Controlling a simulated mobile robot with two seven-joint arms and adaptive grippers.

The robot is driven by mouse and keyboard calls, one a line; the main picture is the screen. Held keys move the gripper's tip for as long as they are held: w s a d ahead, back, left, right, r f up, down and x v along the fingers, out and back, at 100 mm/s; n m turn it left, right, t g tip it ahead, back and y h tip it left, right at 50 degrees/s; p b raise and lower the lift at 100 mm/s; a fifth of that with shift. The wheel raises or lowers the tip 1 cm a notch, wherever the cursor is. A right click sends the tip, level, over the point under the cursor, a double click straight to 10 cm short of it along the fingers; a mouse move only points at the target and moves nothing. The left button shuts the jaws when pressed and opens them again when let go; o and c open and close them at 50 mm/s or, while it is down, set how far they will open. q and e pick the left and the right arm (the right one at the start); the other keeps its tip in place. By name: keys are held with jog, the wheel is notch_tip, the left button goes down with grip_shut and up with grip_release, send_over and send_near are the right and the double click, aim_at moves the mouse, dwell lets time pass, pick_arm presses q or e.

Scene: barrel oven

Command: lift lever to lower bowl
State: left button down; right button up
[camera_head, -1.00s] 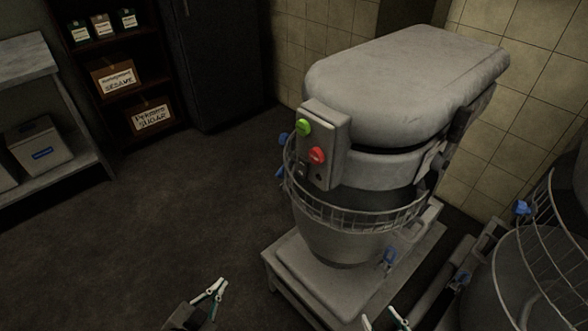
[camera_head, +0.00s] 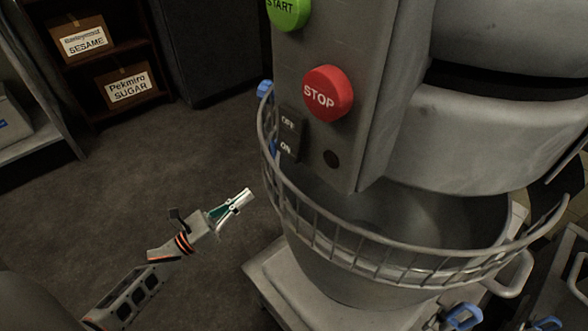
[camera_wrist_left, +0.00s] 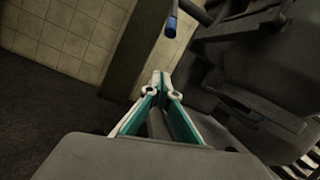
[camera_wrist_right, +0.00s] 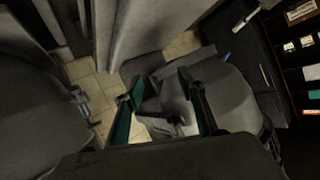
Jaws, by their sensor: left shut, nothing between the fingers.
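The grey mixer (camera_head: 420,130) fills the right of the head view. Its metal bowl (camera_head: 345,282) sits behind a wire guard (camera_head: 385,265). A blue lever end (camera_head: 265,88) shows at the mixer's left side, its shaft mostly hidden. My left gripper (camera_head: 247,194) is shut and empty, to the left of the guard, apart from it and below the blue end. In the left wrist view a bar with a blue end (camera_wrist_left: 172,22) lies beyond the fingers; I cannot tell whether it is the same lever. My right gripper (camera_wrist_right: 158,98) shows only in its own wrist view, open.
A green START button (camera_head: 288,12), a red STOP button (camera_head: 328,93) and an OFF/ON switch (camera_head: 290,136) are on the mixer's panel. Blue handles (camera_head: 463,316) show at lower right. Boxes stand on a dark shelf (camera_head: 95,82). The floor at left is clear.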

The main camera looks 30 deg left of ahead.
pick_arm(q)
jog(key=w+d+r+m+p, duration=0.1)
jog(key=w+d+r, duration=0.1)
jog(key=w+r, duration=0.4)
jog(key=shift+w+d+h+p, duration=0.2)
jog(key=shift+w+h+p, duration=0.2)
jog(key=shift+w, duration=0.45)
pick_arm(e)
jog(key=d, duration=0.1)
jog(key=d+n, duration=0.1)
jog(key=w+d+r, duration=0.1)
jog(key=shift+n+h, duration=0.4)
